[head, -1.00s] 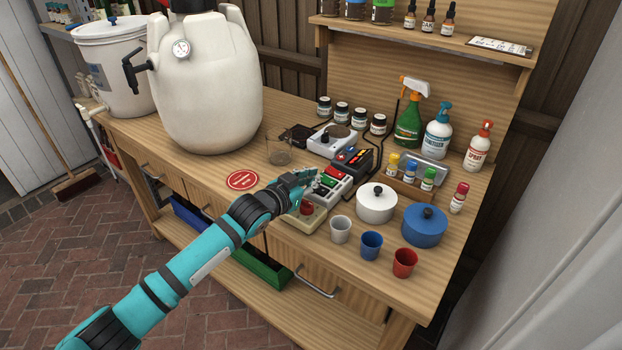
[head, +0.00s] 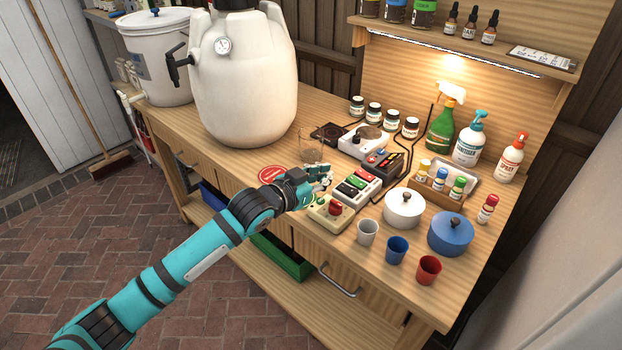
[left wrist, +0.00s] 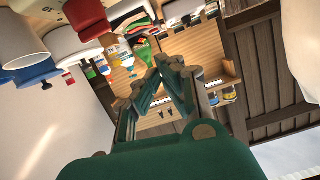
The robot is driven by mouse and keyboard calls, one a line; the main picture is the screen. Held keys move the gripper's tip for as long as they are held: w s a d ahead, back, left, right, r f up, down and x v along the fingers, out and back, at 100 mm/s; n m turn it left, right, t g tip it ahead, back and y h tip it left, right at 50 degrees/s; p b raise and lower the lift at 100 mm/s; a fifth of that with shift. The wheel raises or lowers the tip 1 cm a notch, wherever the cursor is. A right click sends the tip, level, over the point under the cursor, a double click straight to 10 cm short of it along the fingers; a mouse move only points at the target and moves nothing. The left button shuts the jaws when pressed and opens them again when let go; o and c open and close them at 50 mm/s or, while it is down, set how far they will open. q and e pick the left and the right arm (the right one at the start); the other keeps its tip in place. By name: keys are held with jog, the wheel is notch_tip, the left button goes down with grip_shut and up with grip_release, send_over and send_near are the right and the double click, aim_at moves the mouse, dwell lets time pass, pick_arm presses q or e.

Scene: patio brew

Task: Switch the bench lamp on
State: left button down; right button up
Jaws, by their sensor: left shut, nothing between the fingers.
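The bench lamp (head: 455,53), a thin strip under the shelf's front edge, is lit and casts a warm glow on the back panel. A pale switch box (head: 357,188) with green, red and dark rockers sits on the bench. My left gripper (head: 325,177) is shut and empty at the left end of this box, close above it; I cannot tell whether it touches. Its closed fingers also show in the left wrist view (left wrist: 162,78). My right gripper is not in view.
A beige box with a red knob (head: 335,208) lies just in front of the gripper. A glass beaker (head: 311,150) stands behind it. A white pot (head: 404,208), a blue pot (head: 450,233) and three cups stand to the right. A large white keg (head: 240,85) stands at left.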

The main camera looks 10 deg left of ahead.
pick_arm(q)
jog(key=v, duration=0.4)
jog(key=shift+a, duration=0.1)
jog(key=shift+f, duration=0.1)
